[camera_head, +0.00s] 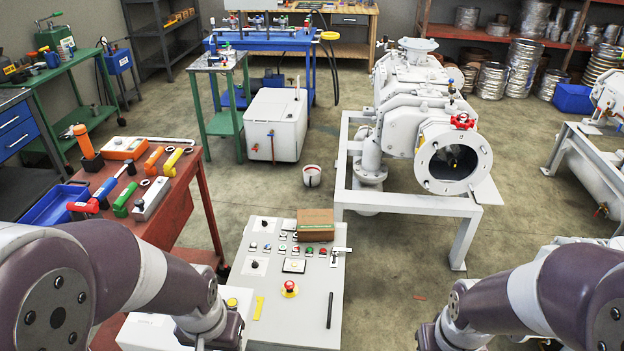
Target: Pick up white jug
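A small white jug-like container (312,176) with a dark opening stands on the concrete floor in the head view. It is between the white tank and the large white pump frame, beyond the control panel. I cannot make out a handle or spout. My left arm comes in from the lower left and my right arm from the lower right. Both arms run down to the bottom edge, and their gripper fingers do not show. Neither visible arm part is near the container.
A grey control panel (318,284) with a brown box (315,224) on it stands in front. A red table (185,196) with tools is at left. A white pump machine (415,110) on a white frame is right of centre. The floor (390,260) between panel and frame is clear.

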